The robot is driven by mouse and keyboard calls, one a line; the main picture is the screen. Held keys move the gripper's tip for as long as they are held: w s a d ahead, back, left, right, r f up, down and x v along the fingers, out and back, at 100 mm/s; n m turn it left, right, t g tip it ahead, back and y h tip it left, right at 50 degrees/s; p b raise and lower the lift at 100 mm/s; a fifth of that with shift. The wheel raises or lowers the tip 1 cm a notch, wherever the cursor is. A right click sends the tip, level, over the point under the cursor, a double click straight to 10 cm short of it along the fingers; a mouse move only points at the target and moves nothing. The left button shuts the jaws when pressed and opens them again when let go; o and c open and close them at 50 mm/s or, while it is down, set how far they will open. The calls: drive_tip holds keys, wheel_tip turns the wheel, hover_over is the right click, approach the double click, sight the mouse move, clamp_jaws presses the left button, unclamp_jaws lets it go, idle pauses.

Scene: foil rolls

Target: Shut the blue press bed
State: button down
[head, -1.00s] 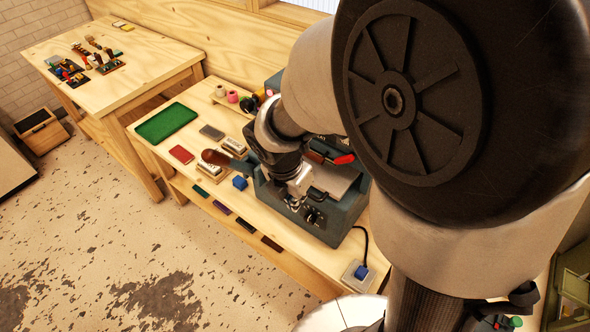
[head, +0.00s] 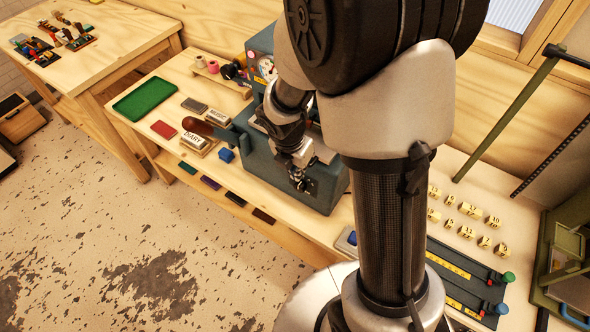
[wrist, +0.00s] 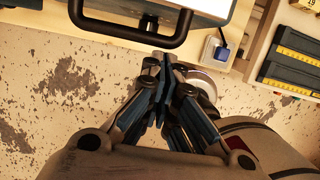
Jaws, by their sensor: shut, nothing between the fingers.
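The blue-green press (head: 322,196) stands on the wooden bench in the head view, partly hidden behind my arm. In the wrist view a black bar handle (wrist: 130,38) crosses the top, in front of a pale surface (wrist: 212,6) that looks like the press bed. How far the bed is out cannot be told. My gripper (head: 300,182) is at the front of the press, pointing down in the head view. In the wrist view my gripper (wrist: 165,68) is shut and empty, its tips close to the handle's near side; contact is unclear.
Black rails with yellow scales (head: 460,275) and several small numbered blocks (head: 470,210) lie further right.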

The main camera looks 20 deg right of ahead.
drive_tip(key=w+d+p, duration=0.1)
drive_tip(key=d, duration=0.1)
drive_tip(key=w+d+p, duration=0.2)
idle(0.3)
